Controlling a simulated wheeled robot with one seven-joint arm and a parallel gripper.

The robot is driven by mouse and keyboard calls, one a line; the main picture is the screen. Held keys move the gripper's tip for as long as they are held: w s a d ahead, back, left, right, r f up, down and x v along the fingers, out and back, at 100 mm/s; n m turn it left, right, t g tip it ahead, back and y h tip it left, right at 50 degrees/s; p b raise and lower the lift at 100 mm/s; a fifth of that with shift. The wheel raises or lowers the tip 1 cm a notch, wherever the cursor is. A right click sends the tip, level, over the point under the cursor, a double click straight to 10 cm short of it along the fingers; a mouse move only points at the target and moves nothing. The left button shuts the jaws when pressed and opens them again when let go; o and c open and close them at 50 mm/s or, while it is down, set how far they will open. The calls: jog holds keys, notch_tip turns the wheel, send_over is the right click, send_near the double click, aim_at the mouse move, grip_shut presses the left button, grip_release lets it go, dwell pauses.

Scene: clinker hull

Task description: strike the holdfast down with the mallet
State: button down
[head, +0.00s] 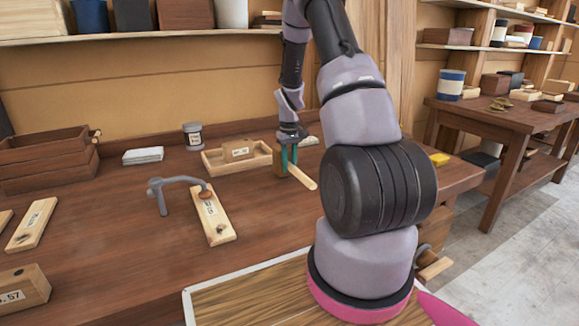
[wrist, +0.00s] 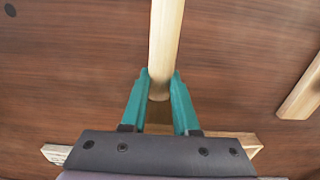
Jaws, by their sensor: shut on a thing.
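The holdfast (head: 178,182) is a grey metal hook at the middle-left of the bench in the head view. Its shaft stands upright at the left and its curved arm reaches right, its tip over a pale labelled board (head: 217,224). My gripper (head: 289,163), with teal fingers, is right of and beyond the holdfast. It is shut on the mallet, whose pale wooden handle (head: 303,178) sticks out toward the front right. In the wrist view the handle (wrist: 166,45) runs up from between the fingers (wrist: 160,85). The mallet's head is mostly hidden by the gripper.
A shallow wooden tray (head: 215,168) with a labelled block lies just left of my gripper. A grey tin (head: 193,137), a white stack (head: 143,156) and dark crates (head: 45,160) stand farther left. Bench around the holdfast's left side is clear.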

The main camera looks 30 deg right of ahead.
jog(key=shift+r, duration=0.25)
jog(key=shift+r, duration=4)
jog(key=c, duration=1.5)
grip_release()
grip_shut()
